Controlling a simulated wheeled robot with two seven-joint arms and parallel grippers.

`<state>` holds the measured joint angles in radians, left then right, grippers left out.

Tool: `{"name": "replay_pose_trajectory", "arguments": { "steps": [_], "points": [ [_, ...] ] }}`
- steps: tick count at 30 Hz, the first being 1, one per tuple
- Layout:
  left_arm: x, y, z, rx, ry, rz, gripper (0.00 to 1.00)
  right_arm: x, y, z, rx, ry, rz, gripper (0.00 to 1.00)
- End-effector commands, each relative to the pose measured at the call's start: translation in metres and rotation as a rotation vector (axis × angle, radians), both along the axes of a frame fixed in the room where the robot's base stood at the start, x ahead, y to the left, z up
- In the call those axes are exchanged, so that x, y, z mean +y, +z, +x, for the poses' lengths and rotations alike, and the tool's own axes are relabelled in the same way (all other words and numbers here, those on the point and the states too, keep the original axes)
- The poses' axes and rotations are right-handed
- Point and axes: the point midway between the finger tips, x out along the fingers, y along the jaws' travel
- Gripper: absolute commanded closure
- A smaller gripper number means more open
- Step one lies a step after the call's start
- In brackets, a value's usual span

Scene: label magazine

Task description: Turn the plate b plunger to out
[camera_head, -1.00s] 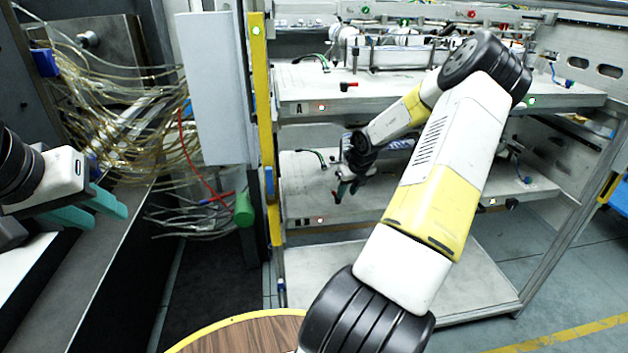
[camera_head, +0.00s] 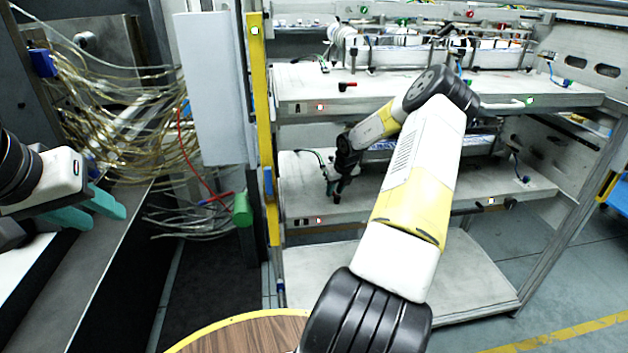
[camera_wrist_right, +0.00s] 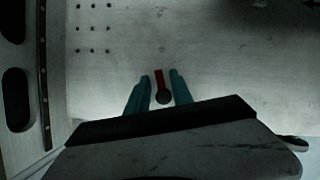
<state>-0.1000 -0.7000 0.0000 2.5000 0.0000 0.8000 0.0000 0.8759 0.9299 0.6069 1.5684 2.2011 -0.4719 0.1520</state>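The lower shelf (camera_head: 420,204), under the one marked A, carries a small red plunger handle with a dark round end (camera_wrist_right: 160,82), seen in the right wrist view. My right gripper (camera_wrist_right: 162,88) has its teal fingers on either side of this handle, with a gap at each side. In the head view my right gripper (camera_head: 338,187) points down at the left part of the lower shelf and hides the handle there. My left gripper (camera_head: 108,204) is at the far left, its teal fingers apart and empty, away from the shelves.
The upper shelf (camera_head: 300,90) lies above my right gripper and carries its own red and black plunger (camera_head: 347,86). A yellow post (camera_head: 262,120) and a white panel (camera_head: 210,90) stand left of the rack. Cables (camera_head: 130,120) hang further left. A round wooden table (camera_head: 250,335) is in front.

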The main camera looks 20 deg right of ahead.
Motion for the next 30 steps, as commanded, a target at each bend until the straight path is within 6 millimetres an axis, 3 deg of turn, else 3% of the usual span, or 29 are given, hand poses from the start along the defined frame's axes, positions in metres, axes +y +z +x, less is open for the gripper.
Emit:
{"name": "replay_pose_trajectory", "arguments": {
  "steps": [1, 3, 4, 17, 30],
  "points": [
    [0.0, 0.0, 0.0, 0.0, 0.0, 0.0, 0.64, 0.0, 0.0001, 0.0, 0.0, 0.0, 0.0, 0.85],
    [0.0, 0.0, 0.0, 0.0, 0.0, 0.0, 0.64, 0.0, 0.0002, -0.0001, 0.0, 0.0, 0.0, 0.99],
    [0.0, 0.0, 0.0, 0.0, 0.0, 0.0, 0.64, 0.0, 0.0002, -0.0001, 0.0, 0.0, 0.0, 1.0],
    [0.0, 0.0, 0.0, 0.0, 0.0, 0.0, 0.64, 0.0006, -0.0005, -0.0005, 0.0, 0.04, 0.003, 1.0],
    [0.0, 0.0, 0.0, 0.0, 0.0, 0.0, 0.64, 0.006, -0.0007, -0.0016, -0.002, 0.35, 0.006, 1.0]
  ]
}}
